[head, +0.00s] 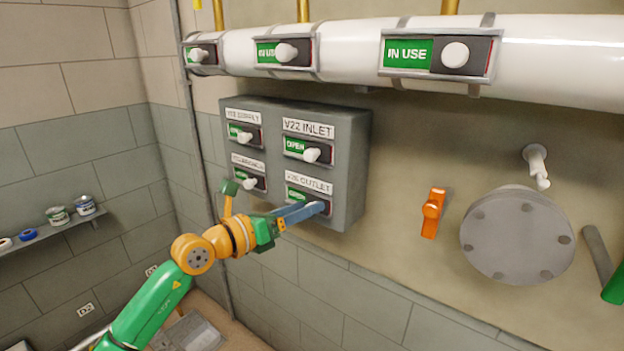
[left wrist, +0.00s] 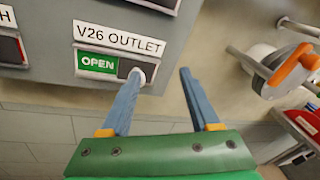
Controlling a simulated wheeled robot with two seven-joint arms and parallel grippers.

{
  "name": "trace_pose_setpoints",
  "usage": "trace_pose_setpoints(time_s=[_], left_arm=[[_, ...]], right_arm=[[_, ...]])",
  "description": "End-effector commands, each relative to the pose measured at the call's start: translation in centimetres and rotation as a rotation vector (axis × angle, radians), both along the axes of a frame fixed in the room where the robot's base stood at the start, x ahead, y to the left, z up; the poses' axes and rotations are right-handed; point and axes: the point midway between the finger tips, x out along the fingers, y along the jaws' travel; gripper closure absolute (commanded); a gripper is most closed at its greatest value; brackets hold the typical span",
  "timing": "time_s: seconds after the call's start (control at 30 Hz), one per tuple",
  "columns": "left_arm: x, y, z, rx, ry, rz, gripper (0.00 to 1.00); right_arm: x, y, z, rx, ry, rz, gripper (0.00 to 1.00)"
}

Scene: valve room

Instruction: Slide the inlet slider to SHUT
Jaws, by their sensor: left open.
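The V22 INLET slider (head: 311,153) is on the upper right of a grey wall box (head: 350,160). Its green OPEN field shows at the left and its white knob sits at the right. My left gripper (head: 316,208) is below it, in front of the V26 OUTLET slider at the lower right of the box. In the left wrist view the left gripper (left wrist: 159,77) is open and empty. Its left finger overlaps the lower edge of the V26 OUTLET knob (left wrist: 149,70); I cannot tell whether they touch. My right gripper is not seen.
Two more sliders, V23 SUPPLY (head: 244,136) and one below it, sit at the box's left. A white pipe (head: 555,65) with IN USE sliders runs above. An orange lever (head: 433,213) and round flange (head: 517,235) are to the right. The wall between is clear.

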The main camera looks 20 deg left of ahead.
Motion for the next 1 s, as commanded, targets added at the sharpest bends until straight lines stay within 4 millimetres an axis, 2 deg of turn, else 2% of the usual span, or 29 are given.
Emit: trace_pose_setpoints(time_s=[0.03, 0.1, 0.23, 0.43, 0.6, 0.9, 1.0], left_arm=[[-0.5, 0.6, 2.8, 0.168, -0.105, 0.030, 0.38], [-1.2, 1.7, 6.0, 0.359, -0.217, 0.096, 0.38], [-1.5, 2.8, 9.1, 0.507, -0.307, 0.172, 0.38], [2.1, 1.6, 9.9, 0.511, -0.306, 0.176, 0.38], [4.4, 0.7, 9.4, 0.511, -0.308, 0.176, 0.38], [4.9, 0.6, 9.0, 0.513, -0.310, 0.176, 0.38], [4.9, 0.6, 8.9, 0.512, -0.309, 0.176, 0.65]], right_arm=[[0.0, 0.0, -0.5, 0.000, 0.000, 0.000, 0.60], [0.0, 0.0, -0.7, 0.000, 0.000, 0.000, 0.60], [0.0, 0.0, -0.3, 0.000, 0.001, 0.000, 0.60], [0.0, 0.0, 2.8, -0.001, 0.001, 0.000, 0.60], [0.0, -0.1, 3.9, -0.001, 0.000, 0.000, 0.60], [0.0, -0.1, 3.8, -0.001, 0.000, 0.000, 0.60], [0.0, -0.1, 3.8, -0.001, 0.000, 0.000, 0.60]])
